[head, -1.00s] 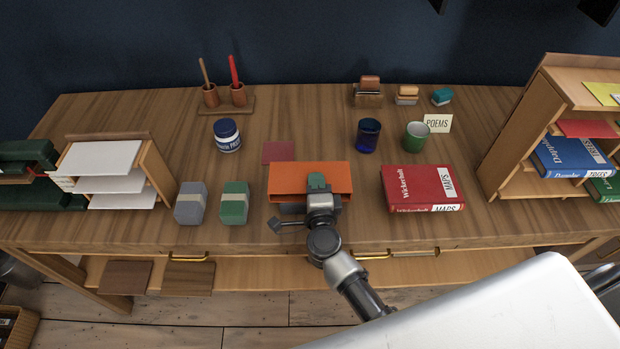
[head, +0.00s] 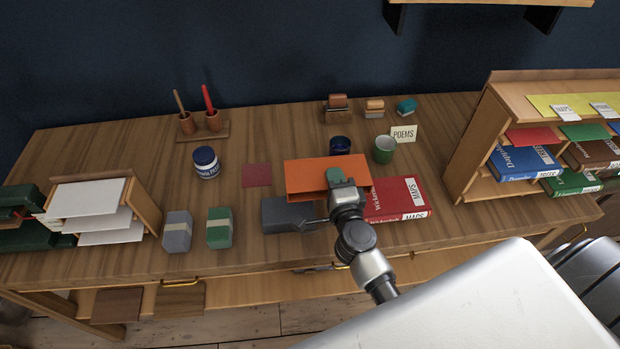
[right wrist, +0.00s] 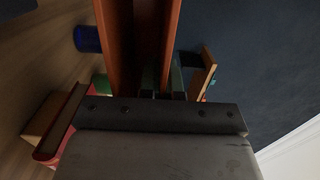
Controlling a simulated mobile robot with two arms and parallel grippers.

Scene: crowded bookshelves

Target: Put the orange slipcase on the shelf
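The orange slipcase (head: 310,172) is held by my right gripper (head: 336,178) and appears raised above the desk, partly covering the red Wickerholt book (head: 398,198). In the right wrist view its orange walls (right wrist: 118,50) run up from the fingers (right wrist: 162,82), with a hollow between them. One finger appears inside the hollow and the other outside one wall. A wooden bookcase (head: 474,140) with books stands at the right of the desk. A wall shelf (head: 480,2) shows at the top edge, mostly cut off. My left gripper is not in view.
A dark grey block (head: 285,215) lies below the slipcase. Blue (head: 340,146) and green (head: 384,150) cups, a POEMS card (head: 403,134) and small stamps stand behind. Grey (head: 177,232) and green (head: 219,228) blocks and a paper rack (head: 148,200) are at the left.

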